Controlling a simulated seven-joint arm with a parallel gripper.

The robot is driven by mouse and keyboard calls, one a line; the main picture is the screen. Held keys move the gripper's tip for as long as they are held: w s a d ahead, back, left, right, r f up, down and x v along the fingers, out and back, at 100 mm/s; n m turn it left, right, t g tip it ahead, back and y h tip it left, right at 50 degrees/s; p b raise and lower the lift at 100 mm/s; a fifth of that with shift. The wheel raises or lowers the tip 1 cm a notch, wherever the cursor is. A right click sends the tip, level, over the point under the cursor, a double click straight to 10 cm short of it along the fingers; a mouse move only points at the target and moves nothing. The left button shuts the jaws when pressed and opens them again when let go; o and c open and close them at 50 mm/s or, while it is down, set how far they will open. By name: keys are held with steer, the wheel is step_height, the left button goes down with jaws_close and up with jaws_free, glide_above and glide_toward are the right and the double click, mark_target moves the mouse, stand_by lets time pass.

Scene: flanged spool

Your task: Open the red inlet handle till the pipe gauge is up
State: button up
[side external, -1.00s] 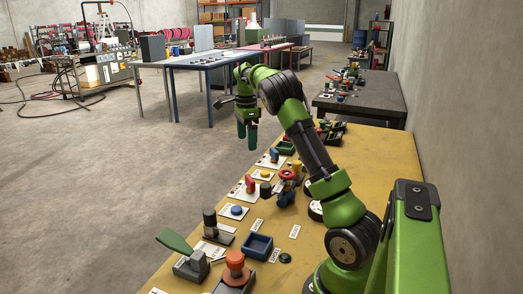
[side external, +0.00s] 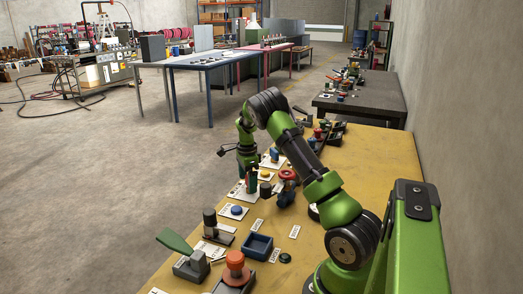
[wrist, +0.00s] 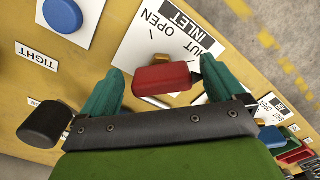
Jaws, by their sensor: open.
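The red inlet handle (wrist: 162,79) is a red bar in the wrist view, on a white plate (wrist: 150,40) printed INLET, OPEN and SHUT. My gripper (wrist: 163,84) is open, with one green finger on each side of the handle. Whether either finger touches it I cannot tell. In the side view my gripper (side external: 250,182) is low over the inlet plate, and its fingers largely cover the handle. A white-rimmed round dial (side external: 314,212) shows partly beside my arm; its reading is not visible, and I cannot tell whether it is the pipe gauge.
A blue button (wrist: 62,15) and a TIGHT label (wrist: 37,56) lie near the plate. A red handwheel (side external: 288,175) stands to the right of my gripper.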

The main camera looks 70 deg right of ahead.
steer(key=c, duration=1)
steer(key=shift+o, duration=0.2)
steer(key=shift+n, duration=0.3)
steer(key=n, duration=0.4)
steer(key=shift+s+a, duration=0.1)
steer(key=shift+s, duration=0.05)
steer(key=n, duration=0.5)
steer(key=shift+s, duration=0.15)
steer(key=n, duration=0.4)
steer(key=shift+s, duration=0.2)
steer(key=shift+s+n, duration=0.1)
steer(key=shift+n, duration=2)
